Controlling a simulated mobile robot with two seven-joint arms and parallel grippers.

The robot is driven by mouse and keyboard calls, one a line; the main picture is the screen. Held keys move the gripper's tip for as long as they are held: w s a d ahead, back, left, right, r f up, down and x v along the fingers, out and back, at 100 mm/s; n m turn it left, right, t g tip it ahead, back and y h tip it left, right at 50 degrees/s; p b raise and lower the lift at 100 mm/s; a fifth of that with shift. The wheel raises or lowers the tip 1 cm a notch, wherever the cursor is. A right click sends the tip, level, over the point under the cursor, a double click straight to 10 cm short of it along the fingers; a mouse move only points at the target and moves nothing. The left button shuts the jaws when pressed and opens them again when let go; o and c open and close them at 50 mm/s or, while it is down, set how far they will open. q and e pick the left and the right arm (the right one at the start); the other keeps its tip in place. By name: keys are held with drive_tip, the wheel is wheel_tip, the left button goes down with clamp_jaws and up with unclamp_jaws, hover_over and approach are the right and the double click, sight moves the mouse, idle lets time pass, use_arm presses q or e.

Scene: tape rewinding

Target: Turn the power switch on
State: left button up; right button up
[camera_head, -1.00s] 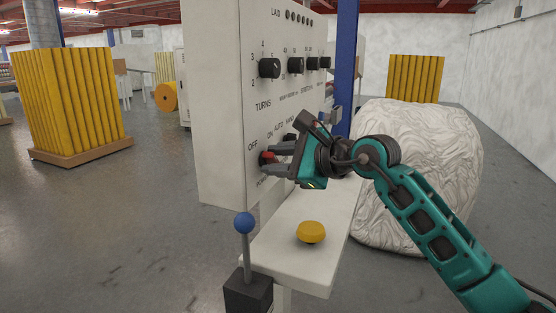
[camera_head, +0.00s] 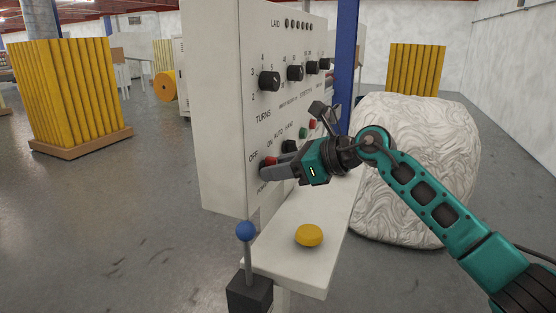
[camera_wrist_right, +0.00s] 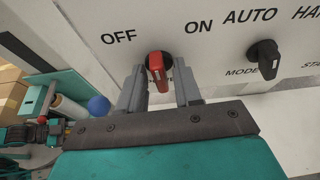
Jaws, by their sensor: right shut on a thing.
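The red power switch (camera_head: 270,161) is low on the near edge of the white control panel (camera_head: 222,110). In the right wrist view the red knob (camera_wrist_right: 156,68) stands roughly upright, between the OFF label on the left and the ON label on the right. My right gripper (camera_head: 268,170) is at the panel, with its two grey fingers on either side of the knob; it also shows in the right wrist view (camera_wrist_right: 159,82). It is shut on the knob. The fingers partly hide the switch in the head view.
The black mode knob (camera_wrist_right: 264,55) is just right of the switch. Black dials (camera_head: 269,81) sit higher on the panel. Below are a white ledge with a yellow button (camera_head: 309,235) and a blue-knobbed lever (camera_head: 245,231). A white wrapped bale (camera_head: 425,170) stands behind my right arm.

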drive_tip(key=shift+w+d+f+m+g+y+p, duration=0.1)
drive_tip(key=shift+m+g+y+p, duration=0.15)
drive_tip(key=shift+m+g+y, duration=0.6)
drive_tip(key=shift+w+a+r+m+g+p, duration=0.15)
drive_tip(key=shift+m+g, duration=0.25)
drive_tip(key=shift+m, duration=0.95)
drive_tip(key=shift+d+f+m+g+y+p, duration=0.15)
drive_tip(key=shift+m+g+y+p, duration=0.3)
drive_tip(key=shift+m, duration=0.65)
drive_tip(key=o, duration=0.7)
